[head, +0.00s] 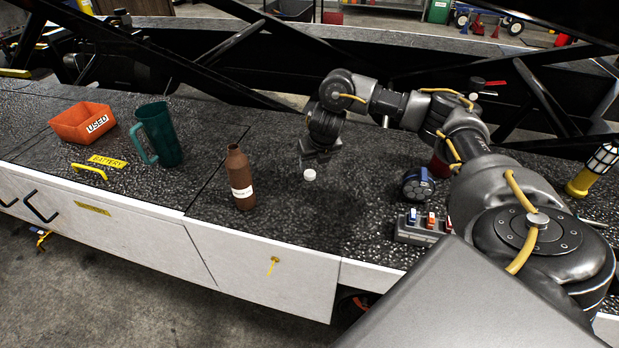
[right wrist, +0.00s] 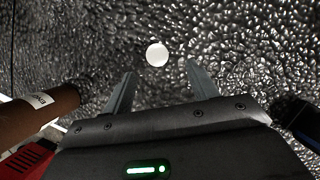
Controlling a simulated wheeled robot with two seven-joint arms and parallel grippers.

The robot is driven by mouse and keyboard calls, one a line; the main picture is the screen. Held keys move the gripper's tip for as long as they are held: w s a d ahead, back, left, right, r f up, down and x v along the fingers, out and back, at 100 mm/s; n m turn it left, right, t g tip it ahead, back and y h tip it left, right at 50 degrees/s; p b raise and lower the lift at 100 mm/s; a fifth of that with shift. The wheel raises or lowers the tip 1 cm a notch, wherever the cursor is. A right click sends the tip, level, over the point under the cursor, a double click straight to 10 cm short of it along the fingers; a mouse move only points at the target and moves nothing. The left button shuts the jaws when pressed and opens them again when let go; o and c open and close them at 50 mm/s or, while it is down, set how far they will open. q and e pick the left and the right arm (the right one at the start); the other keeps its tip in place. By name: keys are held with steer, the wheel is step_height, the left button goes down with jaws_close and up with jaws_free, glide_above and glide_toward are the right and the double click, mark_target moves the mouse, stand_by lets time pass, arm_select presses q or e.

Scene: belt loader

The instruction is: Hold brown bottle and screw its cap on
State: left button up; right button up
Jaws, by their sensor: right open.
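The brown bottle (head: 239,178) stands upright on the dark speckled top, its mouth bare and a white label on its side. It also shows at the left edge of the right wrist view (right wrist: 40,117). The white cap (head: 309,175) is to the right of the bottle, near my right gripper. In the right wrist view the cap (right wrist: 157,54) is just beyond and between the two fingertips. My right gripper (head: 314,165) is open and empty, pointing down above the surface. Its fingers (right wrist: 158,78) are apart in the wrist view. My left gripper is not in view.
A teal pitcher (head: 161,136) and an orange bin marked USED (head: 83,124) stand at left. A dark round object (head: 418,185) and a switch block (head: 421,227) lie right of the cap. A yellow flashlight (head: 590,172) stands far right. The top around the cap is clear.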

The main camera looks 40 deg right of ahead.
mark_target(310, 174)
steer(key=shift+w+d+f, duration=0.1)
steer(key=shift+w+f, duration=0.15)
steer(key=shift+f, duration=0.4)
steer(key=shift+a+b+x, duration=0.2)
steer(key=shift+x, duration=1.1)
steer(key=shift+a+b+x, duration=0.15)
steer(key=shift+x, duration=1.15)
steer(key=shift+s, duration=0.15)
steer(key=c, duration=1)
